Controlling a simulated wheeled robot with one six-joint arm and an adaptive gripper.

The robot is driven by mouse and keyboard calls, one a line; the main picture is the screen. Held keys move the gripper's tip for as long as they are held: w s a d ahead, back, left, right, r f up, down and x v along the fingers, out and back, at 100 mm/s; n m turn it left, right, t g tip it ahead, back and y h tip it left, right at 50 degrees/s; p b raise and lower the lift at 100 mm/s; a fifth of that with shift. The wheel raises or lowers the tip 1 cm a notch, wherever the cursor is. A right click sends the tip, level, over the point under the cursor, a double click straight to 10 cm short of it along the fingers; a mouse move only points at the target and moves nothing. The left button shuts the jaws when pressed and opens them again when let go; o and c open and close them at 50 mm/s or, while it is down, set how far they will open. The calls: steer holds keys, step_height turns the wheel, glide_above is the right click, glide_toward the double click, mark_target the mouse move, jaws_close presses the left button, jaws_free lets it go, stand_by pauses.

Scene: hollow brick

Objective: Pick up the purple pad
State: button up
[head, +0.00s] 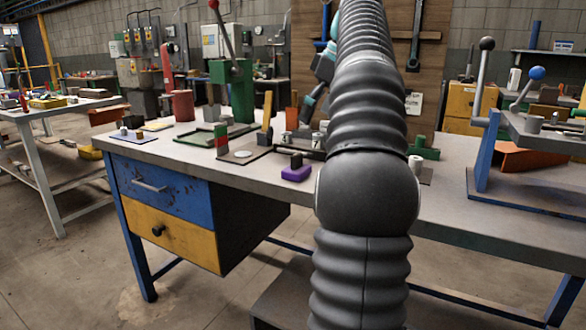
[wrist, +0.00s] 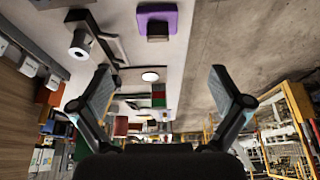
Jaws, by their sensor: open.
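The purple pad (head: 296,173) lies flat near the front edge of the workbench (head: 262,185), with a dark block (head: 296,160) standing on it. In the wrist view the purple pad (wrist: 157,13) shows at the top centre, with the dark block (wrist: 158,31) on it. My gripper (wrist: 160,80) is open and empty, its two fingers spread wide. The pad lies beyond the fingertips, apart from them.
A flat tray with a white disc (head: 243,154) and a red-green block (head: 222,141) sits left of the pad. A green press (head: 235,85) stands behind. A lever stand (head: 485,150) is at the right.

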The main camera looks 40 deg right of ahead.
mark_target(299, 156)
steer(key=x, duration=0.7)
steer(key=shift+w+f, duration=0.1)
steer(key=shift+f, duration=0.05)
steer(key=shift+x, duration=3.15)
steer(key=shift+d, duration=0.15)
steer(key=c, duration=1.2)
